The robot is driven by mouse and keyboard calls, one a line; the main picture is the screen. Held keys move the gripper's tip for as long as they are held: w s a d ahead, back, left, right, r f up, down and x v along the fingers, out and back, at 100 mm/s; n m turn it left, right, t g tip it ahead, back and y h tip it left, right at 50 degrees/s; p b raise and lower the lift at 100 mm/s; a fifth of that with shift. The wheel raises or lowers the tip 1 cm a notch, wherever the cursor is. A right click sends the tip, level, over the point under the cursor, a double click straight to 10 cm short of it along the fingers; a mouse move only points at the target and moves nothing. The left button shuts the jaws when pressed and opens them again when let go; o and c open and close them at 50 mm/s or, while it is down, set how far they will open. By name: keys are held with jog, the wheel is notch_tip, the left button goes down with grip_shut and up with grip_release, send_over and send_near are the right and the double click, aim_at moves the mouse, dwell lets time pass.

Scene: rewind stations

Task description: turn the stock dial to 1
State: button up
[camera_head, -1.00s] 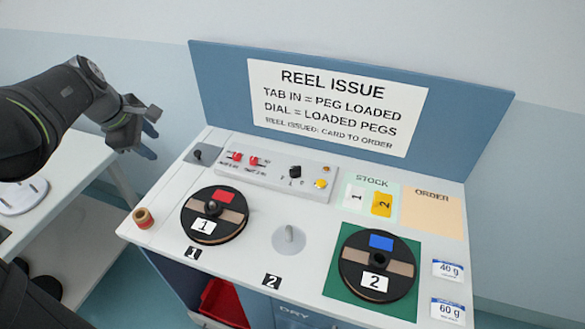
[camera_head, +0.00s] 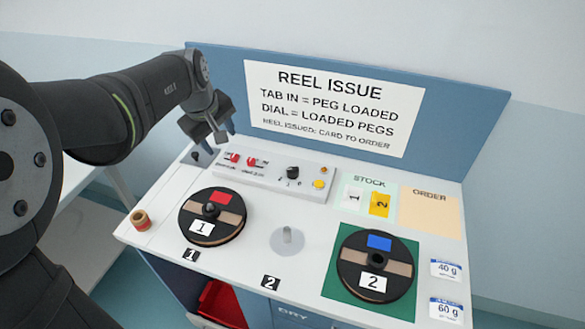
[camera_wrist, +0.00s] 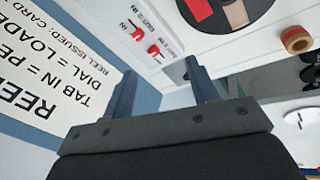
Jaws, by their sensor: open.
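The stock dial, a small black knob (camera_head: 293,172), stands on the raised white control panel (camera_head: 262,176), between the red switches and a yellow button. Its marks are too small to read. My gripper (camera_head: 218,146) is open and empty. It is above the panel's left end, left of the dial and apart from it. In the wrist view the two blue fingers (camera_wrist: 160,85) are spread, with a red switch (camera_wrist: 153,50) beyond them. The dial is not visible in the wrist view.
Two red switches (camera_head: 252,162) sit left of the dial, a yellow button (camera_head: 319,184) right of it. Reel 1 (camera_head: 212,216) is on the left peg; reel 2 (camera_head: 375,266) lies on a green square. The middle peg (camera_head: 287,238) is bare. The sign board (camera_head: 330,105) rises behind.

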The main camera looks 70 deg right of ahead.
jog(key=s+d+m, duration=0.2)
jog(key=s+m, duration=0.3)
jog(key=s, duration=0.3)
jog(key=s+d+m, duration=0.3)
jog(key=s+m, duration=0.2)
jog(key=s, duration=0.3)
send_near(293, 169)
jog(key=shift+t+h, duration=0.3)
jog(key=shift+t, duration=0.1)
jog(key=x, duration=0.9)
jog(key=shift+s+a+f, duration=0.25)
jog(key=shift+s+f, duration=0.05)
jog(key=shift+c, duration=0.4)
jog(key=c, duration=0.9)
jog(key=shift+o, duration=0.2)
